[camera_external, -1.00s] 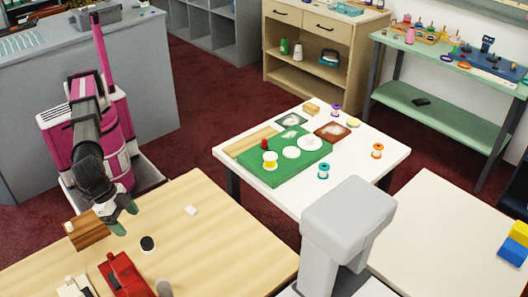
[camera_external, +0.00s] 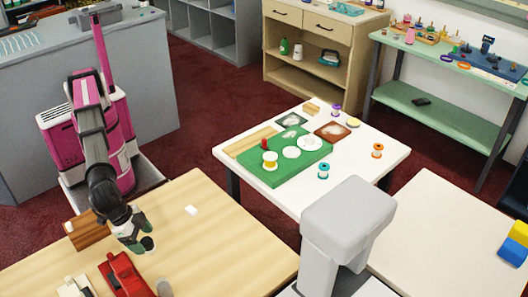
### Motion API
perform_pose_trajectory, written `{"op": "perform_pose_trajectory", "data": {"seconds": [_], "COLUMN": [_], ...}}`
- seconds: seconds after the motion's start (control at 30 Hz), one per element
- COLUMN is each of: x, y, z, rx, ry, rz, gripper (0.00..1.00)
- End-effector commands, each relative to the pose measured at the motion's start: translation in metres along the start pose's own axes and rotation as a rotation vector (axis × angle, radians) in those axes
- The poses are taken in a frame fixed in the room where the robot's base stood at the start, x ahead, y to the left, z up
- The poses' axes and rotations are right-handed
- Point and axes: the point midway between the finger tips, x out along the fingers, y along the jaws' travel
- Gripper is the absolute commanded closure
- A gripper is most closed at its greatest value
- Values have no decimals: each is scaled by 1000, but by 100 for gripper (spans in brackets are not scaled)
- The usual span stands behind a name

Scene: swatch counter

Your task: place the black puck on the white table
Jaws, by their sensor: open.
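The black puck (camera_external: 148,243) lies on the light wooden table (camera_external: 225,235) in the lower left, partly covered by my gripper. My gripper (camera_external: 141,245) is open and low over the wooden table, with its fingers at the puck. I cannot tell whether the fingers touch it. The white table (camera_external: 365,168) stands apart, to the right of and beyond the wooden table. It holds a green mat, spools and small swatches.
A small white block (camera_external: 191,210), a brown wooden block (camera_external: 86,231) and a red stapler-like object (camera_external: 124,274) are near my gripper. A grey post-like body (camera_external: 348,220) stands in front.

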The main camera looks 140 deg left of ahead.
Motion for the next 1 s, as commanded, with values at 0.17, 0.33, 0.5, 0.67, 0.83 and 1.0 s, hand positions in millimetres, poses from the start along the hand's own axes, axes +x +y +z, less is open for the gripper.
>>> {"op": "perform_pose_trajectory", "data": {"seconds": [0.17, 0.33, 0.5, 0.67, 0.83, 1.0], "x": [24, 27, 26, 26, 26, 22], "y": [-1, -1, -1, -1, -1, 0], "z": [-1, -1, -1, -1, -1, -3], "rx": [0, 0, 0, 0, 0, -1], "ry": [-1, 0, 0, 0, 0, 0], "rz": [-1, 1, 1, 1, 1, 1], "gripper": [27, 27, 56, 82, 82, 82]}}
